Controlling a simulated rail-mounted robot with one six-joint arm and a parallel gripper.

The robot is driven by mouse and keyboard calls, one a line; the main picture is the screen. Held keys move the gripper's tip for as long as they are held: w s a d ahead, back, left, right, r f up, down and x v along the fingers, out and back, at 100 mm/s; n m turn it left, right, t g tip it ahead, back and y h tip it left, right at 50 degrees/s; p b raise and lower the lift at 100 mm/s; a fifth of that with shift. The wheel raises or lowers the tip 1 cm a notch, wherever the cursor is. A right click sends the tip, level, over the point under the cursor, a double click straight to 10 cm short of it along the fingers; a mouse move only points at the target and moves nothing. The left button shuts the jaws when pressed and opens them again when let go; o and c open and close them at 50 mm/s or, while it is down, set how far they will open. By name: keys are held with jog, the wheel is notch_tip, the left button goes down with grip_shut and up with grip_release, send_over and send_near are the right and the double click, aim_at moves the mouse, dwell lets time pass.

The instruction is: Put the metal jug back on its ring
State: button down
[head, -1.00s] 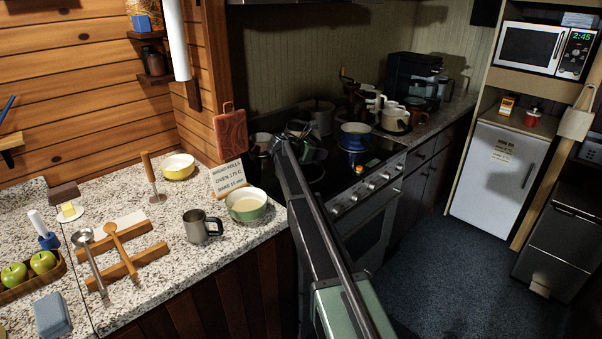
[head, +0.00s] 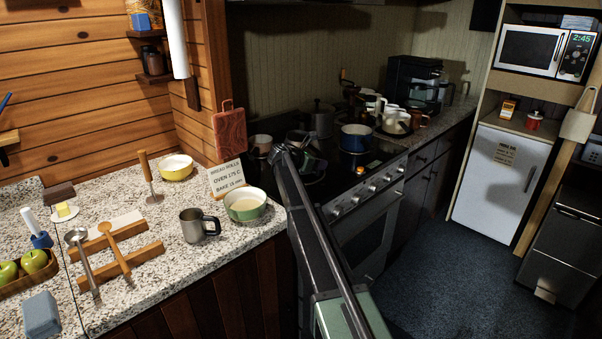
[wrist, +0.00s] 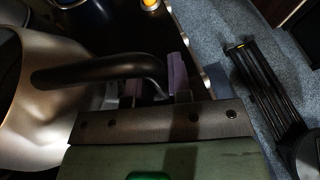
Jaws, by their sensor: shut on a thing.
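A silver metal jug (wrist: 30,110) with a black handle (wrist: 95,72) fills the left of the wrist view, cut off by the frame edge. My gripper (wrist: 150,88) is shut on the handle, and the jug's body lies to the left of the fingers. In the head view my arm reaches over the black stove top (head: 335,178), and its end hides most of the jug and fingers. I cannot tell whether the jug's base touches the stove top. The cooking ring under or near it is not clearly visible.
A blue pot (head: 356,138) stands close on the right and a dark pot (head: 320,117) behind. A small cup (head: 261,144) stands left. Knobs (head: 366,188) line the stove's front. A steel mug (head: 195,225) and green bowl (head: 245,205) are on the counter.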

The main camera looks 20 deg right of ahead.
jog(key=shift+f+b, duration=0.4)
jog(key=shift+f, duration=0.25)
jog(key=shift+f+b, duration=0.3)
jog(key=shift+f, duration=0.05)
jog(key=c, duration=0.7)
grip_release()
jog(key=shift+o, duration=0.2)
jog(key=p+v, duration=0.4)
jog(key=v, duration=0.6)
jog(key=shift+a+r, duration=0.2)
jog(key=shift+a, duration=0.15)
